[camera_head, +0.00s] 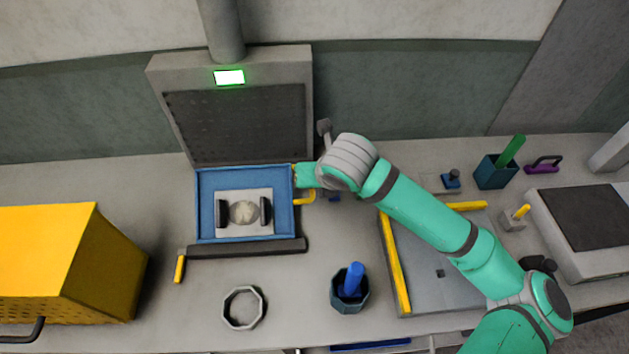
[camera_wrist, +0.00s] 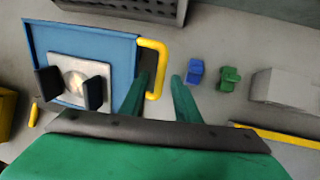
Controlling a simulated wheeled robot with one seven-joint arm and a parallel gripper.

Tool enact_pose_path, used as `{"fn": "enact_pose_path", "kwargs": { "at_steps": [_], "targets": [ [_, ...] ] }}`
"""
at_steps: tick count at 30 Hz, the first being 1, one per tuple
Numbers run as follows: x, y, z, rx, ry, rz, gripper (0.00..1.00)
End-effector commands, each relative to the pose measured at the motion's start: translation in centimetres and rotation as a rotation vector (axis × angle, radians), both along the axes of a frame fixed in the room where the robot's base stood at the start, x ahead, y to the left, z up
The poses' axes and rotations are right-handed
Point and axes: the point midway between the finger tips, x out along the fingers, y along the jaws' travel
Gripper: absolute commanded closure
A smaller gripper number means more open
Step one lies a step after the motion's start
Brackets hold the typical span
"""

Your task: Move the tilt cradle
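The tilt cradle, as I take it, is the blue tray (camera_head: 206,215) in front of the upright press-like unit. It also shows in the wrist view (camera_wrist: 48,40). A yellow handle (camera_head: 304,198) sticks out from its right side and shows clearly in the wrist view (camera_wrist: 162,65). A grey plate (camera_head: 244,232) with two black jaws and a pale round piece (camera_head: 244,211) sits in the tray. My gripper (camera_wrist: 158,98) is open, its fingers apart on either side of the handle's near end. I cannot tell how far the handle is from the fingers in depth.
A dark bar (camera_head: 250,248) with a yellow lever (camera_head: 180,268) runs along the tray's front. A yellow box (camera_head: 100,260) stands left, a ring (camera_head: 243,307) and blue cup (camera_head: 350,296) in front. Small blue (camera_wrist: 195,72) and green (camera_wrist: 229,79) parts lie right of my gripper.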

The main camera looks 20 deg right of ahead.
Motion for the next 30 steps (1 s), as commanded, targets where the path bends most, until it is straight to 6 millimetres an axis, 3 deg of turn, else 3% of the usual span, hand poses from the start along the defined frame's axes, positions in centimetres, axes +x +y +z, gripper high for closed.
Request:
{"fn": "enact_pose_path", "kwargs": {
  "at_steps": [5,18,30],
  "targets": [
    [-0.9,0.0,1.5,-0.002,-0.002,0.000,0.71],
    [-4.8,-0.1,7.9,-0.003,-0.003,-0.001,0.71],
    [-5.7,0.0,9.2,-0.001,-0.002,0.000,0.71]
  ]
}}
